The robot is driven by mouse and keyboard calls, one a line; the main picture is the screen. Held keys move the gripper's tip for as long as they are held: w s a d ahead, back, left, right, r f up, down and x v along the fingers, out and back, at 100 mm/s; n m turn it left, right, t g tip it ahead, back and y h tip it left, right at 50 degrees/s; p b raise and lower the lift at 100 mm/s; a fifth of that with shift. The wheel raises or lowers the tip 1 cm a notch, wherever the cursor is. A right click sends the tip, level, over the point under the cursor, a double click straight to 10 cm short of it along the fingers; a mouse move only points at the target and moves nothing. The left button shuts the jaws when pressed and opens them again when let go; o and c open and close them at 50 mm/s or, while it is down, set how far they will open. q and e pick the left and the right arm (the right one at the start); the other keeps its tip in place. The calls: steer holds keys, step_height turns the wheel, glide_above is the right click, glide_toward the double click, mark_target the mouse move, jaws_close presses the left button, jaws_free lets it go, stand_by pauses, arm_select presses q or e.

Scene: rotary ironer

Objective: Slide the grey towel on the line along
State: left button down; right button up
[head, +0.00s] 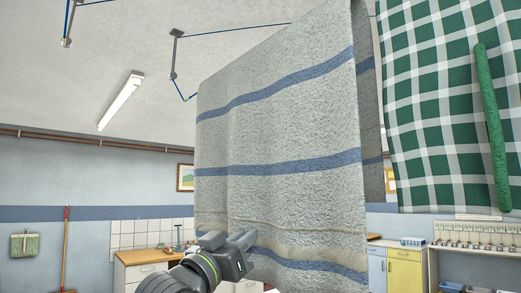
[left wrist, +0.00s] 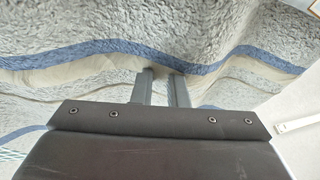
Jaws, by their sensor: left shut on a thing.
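The grey towel (head: 285,130) with blue stripes hangs over the line (head: 235,28) in the middle of the head view. It also fills most of the left wrist view (left wrist: 100,30), where its cloth is rippled near the fingers. My left gripper (head: 238,240) is at the towel's lower left edge, shut on the cloth near the lowest blue stripe. Its two fingers show in the left wrist view (left wrist: 162,85) with cloth gathered at their tips. My right gripper is not in view.
A green and white checked cloth (head: 435,100) hangs right of the towel, with a green roll-shaped strip (head: 492,130) in front of it. Line brackets (head: 174,55) hang from the ceiling at left. A wooden-topped cabinet (head: 140,258) stands behind. Air left of the towel is clear.

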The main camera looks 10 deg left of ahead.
mark_target(224, 224)
arm_select(q)
steer(key=shift+w+a+p, duration=0.4)
steer(key=shift+w+a, duration=0.55)
steer(key=shift+a, duration=0.25)
steer(key=shift+w+a+p, duration=0.4)
steer(key=shift+w+a, duration=0.5)
steer(key=shift+a, duration=0.3)
steer(key=shift+w+a+p, duration=0.4)
steer(key=shift+w+a, duration=0.55)
steer(key=shift+a, duration=0.25)
steer(key=shift+w+a+p, duration=0.35)
steer(key=shift+w+a, duration=0.55)
steer(key=shift+a, duration=0.3)
steer(key=c, duration=1.4)
jaws_free()
steer(key=shift+o, duration=0.2)
steer(key=shift+f, duration=0.1)
